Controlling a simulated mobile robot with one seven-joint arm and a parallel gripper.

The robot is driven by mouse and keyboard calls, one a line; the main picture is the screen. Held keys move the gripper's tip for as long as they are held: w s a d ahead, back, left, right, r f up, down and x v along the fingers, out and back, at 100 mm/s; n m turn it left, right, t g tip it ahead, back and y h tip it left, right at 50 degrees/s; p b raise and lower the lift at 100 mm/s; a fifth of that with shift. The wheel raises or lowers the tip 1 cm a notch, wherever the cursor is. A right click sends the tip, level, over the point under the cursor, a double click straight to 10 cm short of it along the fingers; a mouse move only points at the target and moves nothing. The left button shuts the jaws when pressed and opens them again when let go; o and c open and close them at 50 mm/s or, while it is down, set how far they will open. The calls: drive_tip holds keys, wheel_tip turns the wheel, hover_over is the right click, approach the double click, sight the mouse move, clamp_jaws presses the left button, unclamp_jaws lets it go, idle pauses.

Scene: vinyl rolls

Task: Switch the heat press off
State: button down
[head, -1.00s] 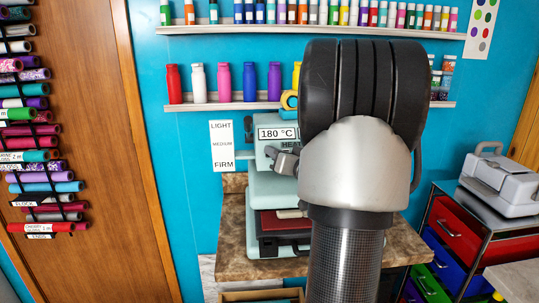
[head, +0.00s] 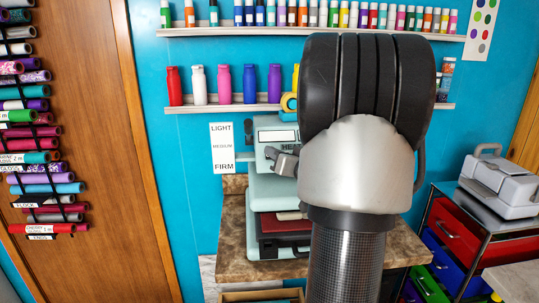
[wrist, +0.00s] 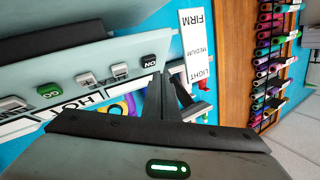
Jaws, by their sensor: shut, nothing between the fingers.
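The pale mint heat press (head: 270,187) stands on the brown counter in the head view, partly hidden by my arm. In the head view my arm covers much of the gripper.
A LIGHT, MEDIUM, FIRM sign (head: 223,147) hangs left of the press. Shelves (head: 215,107) of bottles run above it. A drawer cart (head: 452,225) with a grey machine (head: 500,185) stands at right. Vinyl rolls (head: 45,190) hang at left.

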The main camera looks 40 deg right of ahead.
drive_tip(key=s+r+p, duration=0.1)
drive_tip(key=s+a+r+p, duration=0.2)
drive_tip(key=r, duration=0.1)
drive_tip(key=shift+s+a+p, duration=0.1)
drive_tip(key=shift+s+p, duration=0.2)
idle(0.4)
drive_tip(key=shift+r, duration=0.1)
